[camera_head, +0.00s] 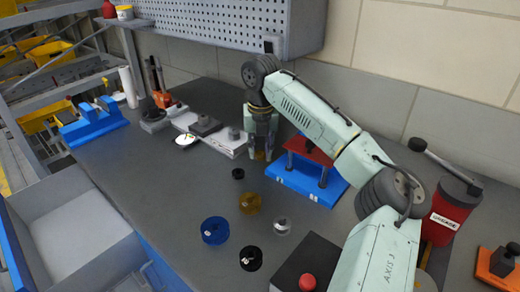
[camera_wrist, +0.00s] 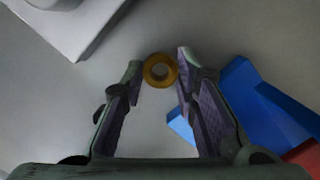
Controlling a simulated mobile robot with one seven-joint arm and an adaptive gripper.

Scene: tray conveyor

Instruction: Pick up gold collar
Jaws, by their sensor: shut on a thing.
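The gold collar (camera_wrist: 160,70) is a small gold ring with a hole in its middle. In the wrist view it sits between my fingertips, and my gripper (camera_wrist: 160,78) is shut on it. In the head view my gripper (camera_head: 260,152) points down near the back of the bench, left of the blue fixture. Only a bit of the gold collar (camera_head: 260,155) shows there, at the fingertips. I cannot tell whether it touches the bench.
A blue fixture (camera_head: 290,181) with a red top stands close to the right of my gripper. White blocks (camera_head: 227,144) lie to the left. In front are a larger gold disc (camera_head: 249,203), a blue disc (camera_head: 214,231), black discs (camera_head: 251,259) and a clear piece (camera_head: 282,226).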

